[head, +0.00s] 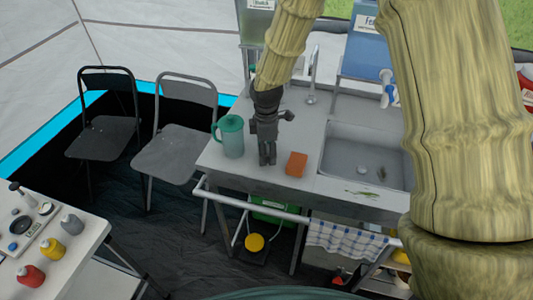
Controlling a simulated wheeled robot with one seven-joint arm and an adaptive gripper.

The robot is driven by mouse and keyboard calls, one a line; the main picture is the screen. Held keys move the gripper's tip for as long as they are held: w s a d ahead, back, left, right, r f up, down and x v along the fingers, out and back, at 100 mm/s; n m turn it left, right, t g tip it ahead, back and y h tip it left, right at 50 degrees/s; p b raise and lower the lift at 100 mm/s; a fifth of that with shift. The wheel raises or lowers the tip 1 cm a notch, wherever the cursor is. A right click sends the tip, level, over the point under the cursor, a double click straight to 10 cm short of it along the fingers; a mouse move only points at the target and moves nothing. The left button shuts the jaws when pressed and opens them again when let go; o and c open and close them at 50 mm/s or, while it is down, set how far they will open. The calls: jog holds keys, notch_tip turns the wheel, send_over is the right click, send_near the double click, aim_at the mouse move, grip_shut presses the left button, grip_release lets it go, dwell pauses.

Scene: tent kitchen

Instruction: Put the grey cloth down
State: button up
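My gripper (267,160) points down over the counter left of the sink, between a teal jug and an orange sponge. Its dark fingers look close together, but the view is too small to tell if they are shut or hold anything. I cannot make out a grey cloth. A blue-and-white checked cloth (346,242) hangs over the counter's front rail.
The teal jug (232,137) stands just left of my gripper, the orange sponge (296,164) just right. Two folding chairs (178,150) stand left. A table (75,268) with several bottles is at lower left.

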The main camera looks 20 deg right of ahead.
jog(key=shift+f, duration=1)
jog(key=shift+f, duration=0.15)
jog(key=o, duration=1.2)
notch_tip(320, 180, up, 12)
jog(key=shift+r+b, duration=0.15)
jog(key=shift+b, duration=0.7)
